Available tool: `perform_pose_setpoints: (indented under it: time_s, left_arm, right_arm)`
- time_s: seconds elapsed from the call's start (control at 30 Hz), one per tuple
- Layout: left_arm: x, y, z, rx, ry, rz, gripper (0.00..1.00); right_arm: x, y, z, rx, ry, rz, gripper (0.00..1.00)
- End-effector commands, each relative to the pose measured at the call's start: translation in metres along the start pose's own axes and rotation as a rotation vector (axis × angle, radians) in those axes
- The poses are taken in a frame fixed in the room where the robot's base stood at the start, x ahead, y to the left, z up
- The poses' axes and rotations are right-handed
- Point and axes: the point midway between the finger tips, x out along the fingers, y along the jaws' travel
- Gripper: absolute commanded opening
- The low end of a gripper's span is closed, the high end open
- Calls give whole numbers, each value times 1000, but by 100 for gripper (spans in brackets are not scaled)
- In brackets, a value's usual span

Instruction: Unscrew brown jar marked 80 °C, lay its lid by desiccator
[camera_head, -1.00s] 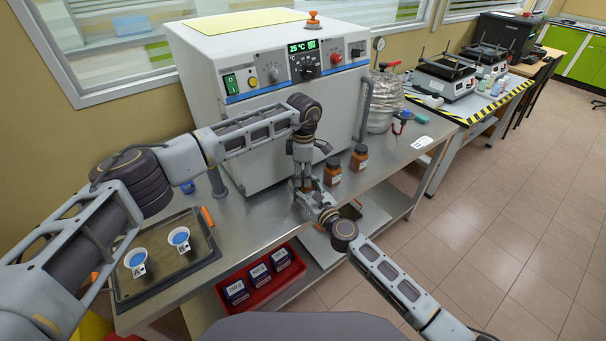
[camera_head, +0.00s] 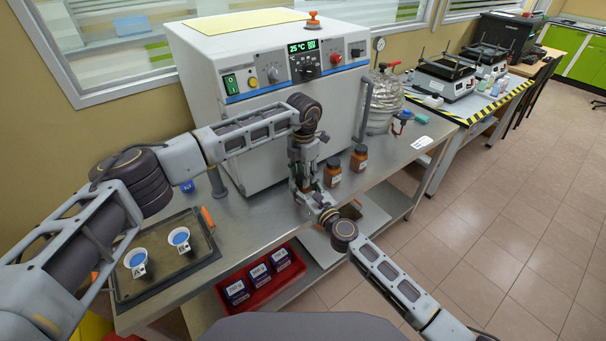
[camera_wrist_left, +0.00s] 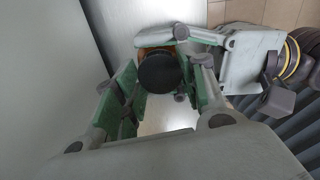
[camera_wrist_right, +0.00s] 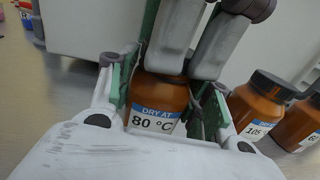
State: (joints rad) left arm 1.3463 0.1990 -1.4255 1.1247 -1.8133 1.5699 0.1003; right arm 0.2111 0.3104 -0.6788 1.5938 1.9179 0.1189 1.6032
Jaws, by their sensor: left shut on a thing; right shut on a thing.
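The brown jar marked 80 °C (camera_wrist_right: 158,103) is upright between the fingers of my right gripper (camera_head: 310,194), which is shut on its body. Its label faces the right wrist camera. My left gripper (camera_head: 304,178) points down from above, its fingers closed around the jar's black lid (camera_wrist_left: 160,73). The lid is over the jar's mouth; the fingers hide the seam in the right wrist view, so I cannot tell how loose it is. In the head view both grippers mostly hide the jar. The glass desiccator (camera_head: 384,104) stands right of the oven, with a red-handled valve.
Two more brown jars (camera_head: 332,172) (camera_head: 359,158) stand close to the right on the steel bench. The white oven (camera_head: 270,130) is just behind. A dark tray (camera_head: 133,291) with two blue-filled cups lies left. Bare bench (camera_head: 400,150) shows in front of the desiccator.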

Motion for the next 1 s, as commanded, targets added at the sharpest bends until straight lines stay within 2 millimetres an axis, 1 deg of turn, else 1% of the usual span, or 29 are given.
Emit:
perform_pose_setpoints:
  time_s: [1.0]
  left_arm:
    - [-1,0,0,-815,-1,-1,12]
  right_arm:
    - [0,0,-1,0,1,1,0]
